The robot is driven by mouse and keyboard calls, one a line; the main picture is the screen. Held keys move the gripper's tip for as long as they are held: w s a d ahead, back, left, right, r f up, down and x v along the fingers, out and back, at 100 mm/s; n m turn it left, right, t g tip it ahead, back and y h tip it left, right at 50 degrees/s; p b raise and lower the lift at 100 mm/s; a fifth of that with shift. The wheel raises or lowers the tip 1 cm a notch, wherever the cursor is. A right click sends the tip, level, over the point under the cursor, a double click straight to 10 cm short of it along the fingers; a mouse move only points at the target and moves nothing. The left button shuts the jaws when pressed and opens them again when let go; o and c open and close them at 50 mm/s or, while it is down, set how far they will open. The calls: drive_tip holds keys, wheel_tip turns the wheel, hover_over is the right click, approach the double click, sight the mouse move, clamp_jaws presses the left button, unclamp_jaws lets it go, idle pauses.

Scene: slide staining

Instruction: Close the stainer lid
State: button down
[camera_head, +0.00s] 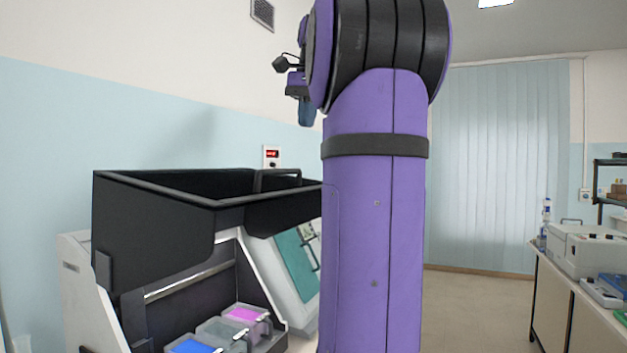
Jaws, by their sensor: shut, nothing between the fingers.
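The stainer (75,285) stands at the left, a light grey machine against the wall. Its black lid (150,225) is raised, standing open above the body, with a bar handle (278,174) on its upper edge. Under the lid I see staining trays with blue (192,347), grey and magenta (243,314) contents. My gripper (306,112) shows only in part beside my purple arm, above the lid's right side and apart from it. It is shut and appears empty. My arm hides the right end of the lid and part of the stainer.
A teal panel (296,264) on the stainer's right side is partly behind my arm. A bench (565,300) with light grey equipment (590,250) stands at the far right. The floor between my arm and that bench is clear. A small red display (272,154) is on the wall.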

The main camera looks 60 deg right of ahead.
sight(301, 190)
drive_tip(key=f, duration=0.4)
drive_tip(key=w+f, duration=0.1)
drive_tip(key=f, duration=0.4)
drive_tip(key=w+f, duration=0.1)
drive_tip(key=f, duration=0.3)
drive_tip(key=shift+d+f, duration=0.4)
